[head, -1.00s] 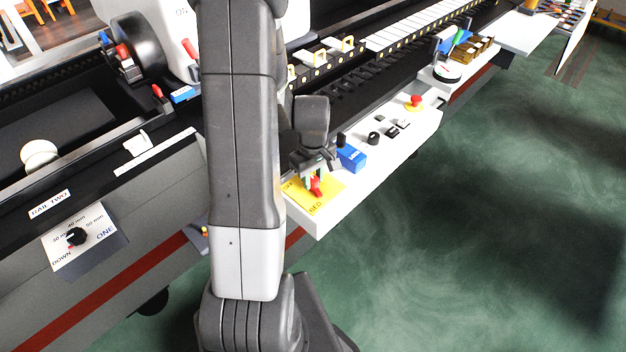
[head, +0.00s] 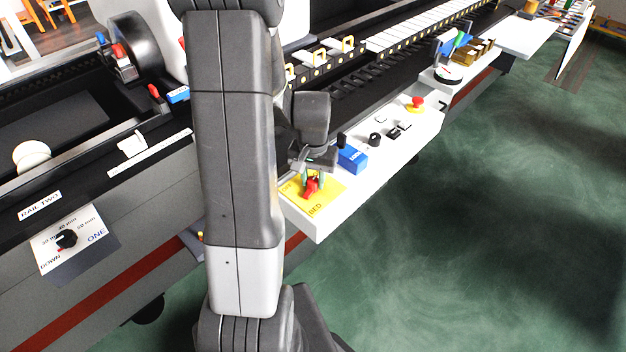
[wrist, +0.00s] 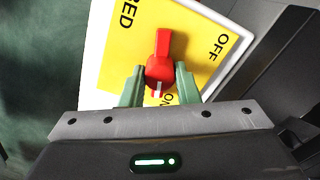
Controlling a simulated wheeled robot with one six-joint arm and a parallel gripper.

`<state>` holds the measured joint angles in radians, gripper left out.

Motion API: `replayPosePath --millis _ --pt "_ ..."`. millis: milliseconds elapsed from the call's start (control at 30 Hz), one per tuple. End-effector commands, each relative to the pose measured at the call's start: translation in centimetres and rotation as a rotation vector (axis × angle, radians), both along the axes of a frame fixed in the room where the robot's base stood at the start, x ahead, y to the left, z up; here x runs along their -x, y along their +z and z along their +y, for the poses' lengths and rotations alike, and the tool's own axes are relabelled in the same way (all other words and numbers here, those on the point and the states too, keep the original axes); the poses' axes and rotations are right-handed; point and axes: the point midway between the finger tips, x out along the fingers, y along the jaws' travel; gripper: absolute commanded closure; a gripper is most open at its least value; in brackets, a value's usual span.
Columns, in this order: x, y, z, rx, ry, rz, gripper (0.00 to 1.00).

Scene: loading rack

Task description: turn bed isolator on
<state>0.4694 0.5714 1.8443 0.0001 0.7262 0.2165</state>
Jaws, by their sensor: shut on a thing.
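The bed isolator is a red rotary knob (head: 311,187) on a yellow plate (head: 325,192) at the near end of the white control shelf. In the wrist view the red knob (wrist: 161,60) stands between the two green fingers of my gripper (wrist: 160,76), which are shut on its lower part. The yellow plate (wrist: 120,65) reads BED and OFF, with ON partly hidden by the right finger. A white mark on the knob's near end points down in the picture, close to ON. My gripper (head: 313,180) comes down from above in the head view.
A blue box (head: 352,158) stands just behind the yellow plate. Farther along the shelf are black switches (head: 398,130) and a red emergency button (head: 417,103). A separate dial (head: 66,239) is on the machine's front at left. Green floor to the right is clear.

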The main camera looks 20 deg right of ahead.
Motion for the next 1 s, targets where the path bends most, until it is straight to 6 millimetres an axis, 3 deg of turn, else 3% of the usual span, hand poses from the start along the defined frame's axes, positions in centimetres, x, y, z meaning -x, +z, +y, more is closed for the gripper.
replayPosePath --millis 400,1000 --pt "-0.04 0.04 -0.07 0.001 -0.241 -0.002 0.94" --pt "-0.05 0.1 -0.08 0.001 -0.296 -0.003 0.94"
